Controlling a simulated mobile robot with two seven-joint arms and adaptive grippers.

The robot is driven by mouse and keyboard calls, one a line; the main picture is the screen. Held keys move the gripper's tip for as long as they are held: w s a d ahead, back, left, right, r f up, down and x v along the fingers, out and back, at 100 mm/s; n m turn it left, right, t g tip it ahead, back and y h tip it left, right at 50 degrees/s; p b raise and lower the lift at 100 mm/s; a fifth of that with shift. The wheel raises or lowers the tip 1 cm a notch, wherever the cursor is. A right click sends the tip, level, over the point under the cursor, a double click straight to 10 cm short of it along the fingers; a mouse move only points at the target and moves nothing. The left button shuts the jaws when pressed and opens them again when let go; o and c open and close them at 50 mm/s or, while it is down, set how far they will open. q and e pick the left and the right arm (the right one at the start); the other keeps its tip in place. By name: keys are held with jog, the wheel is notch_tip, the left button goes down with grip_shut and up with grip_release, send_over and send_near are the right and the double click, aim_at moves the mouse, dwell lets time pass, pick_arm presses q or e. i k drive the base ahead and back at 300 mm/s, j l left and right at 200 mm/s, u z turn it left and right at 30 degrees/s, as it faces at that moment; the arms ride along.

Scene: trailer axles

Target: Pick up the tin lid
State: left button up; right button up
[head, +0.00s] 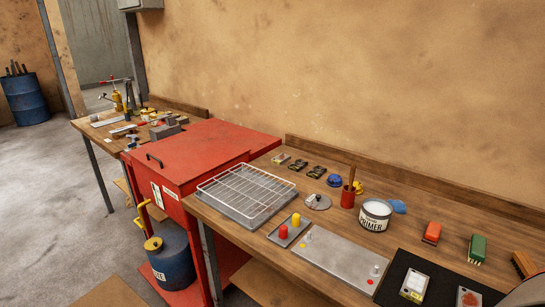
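A flat round grey disc (317,202) that looks like the tin lid lies on the wooden workbench, left of a red cup. It has a small pale and dark mark or piece on top that is too small to make out. A white tin labelled PRIMER (375,216) stands upright to its right. The tin's top is pale grey inside a rim; I cannot tell whether that is paint or a cover. Neither of my grippers shows in the head view.
The workbench (232,226) carries a wire rack over a tray (246,193), a red cup (348,197) with a wooden handle, a grey plate (330,259), a black mat (435,285) and brushes (432,232). A red cabinet (190,155) stands left.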

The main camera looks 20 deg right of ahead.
aim_at(316, 202)
jog(key=z, duration=1.55)
